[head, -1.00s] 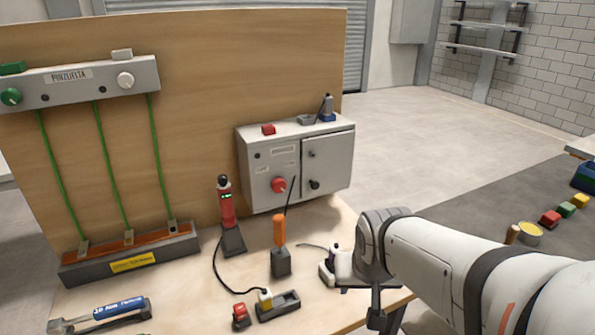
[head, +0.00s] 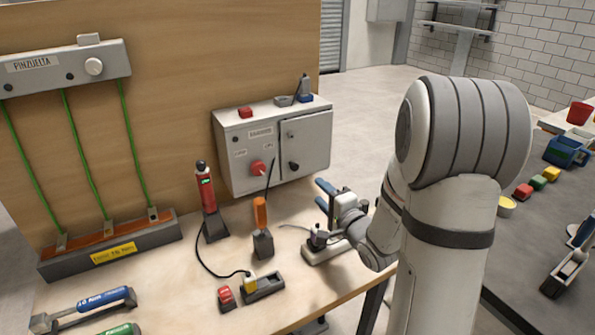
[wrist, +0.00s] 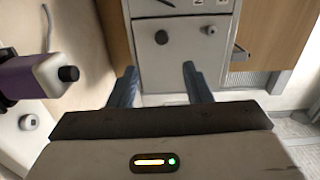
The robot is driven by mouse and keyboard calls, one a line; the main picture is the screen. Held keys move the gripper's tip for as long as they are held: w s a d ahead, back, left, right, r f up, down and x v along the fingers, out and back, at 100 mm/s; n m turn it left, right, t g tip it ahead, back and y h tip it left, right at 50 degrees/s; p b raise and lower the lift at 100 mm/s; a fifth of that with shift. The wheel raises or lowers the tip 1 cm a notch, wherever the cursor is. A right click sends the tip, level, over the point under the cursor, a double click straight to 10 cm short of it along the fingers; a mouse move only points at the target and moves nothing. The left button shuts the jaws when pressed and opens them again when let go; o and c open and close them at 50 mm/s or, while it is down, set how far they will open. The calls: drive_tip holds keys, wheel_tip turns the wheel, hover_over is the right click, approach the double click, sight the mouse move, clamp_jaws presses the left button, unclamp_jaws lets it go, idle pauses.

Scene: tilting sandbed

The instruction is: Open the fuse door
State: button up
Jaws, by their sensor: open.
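The grey fuse box stands against the wooden board in the head view. Its right half is the fuse door (head: 308,143), shut, with a dark round knob (head: 293,166) low on it and a small lock above. In the wrist view the pale door (wrist: 185,60) shows beyond my fingers, with the dark knob (wrist: 161,37) roughly between them in the picture. My gripper (head: 321,195) has blue fingers; they are apart and empty, below and right of the door in the head view. In the wrist view my gripper (wrist: 160,84) does not touch the knob.
A red switch (head: 258,167) is on the box's left half. A red tool (head: 206,190) and an orange-handled screwdriver (head: 260,212) stand left of my gripper. A purple and white device (wrist: 38,80) is close at left in the wrist view. The bench's right edge is near my arm.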

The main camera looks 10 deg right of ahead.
sight(295, 168)
drive_tip(key=p+x, duration=0.1)
drive_tip(key=x, duration=1.1)
drive_tip(key=shift+r+p, duration=0.1)
drive_tip(key=shift+p, duration=0.25)
drive_tip(key=shift+c, duration=0.2)
clamp_jaws()
drive_tip(key=shift+s, duration=0.1)
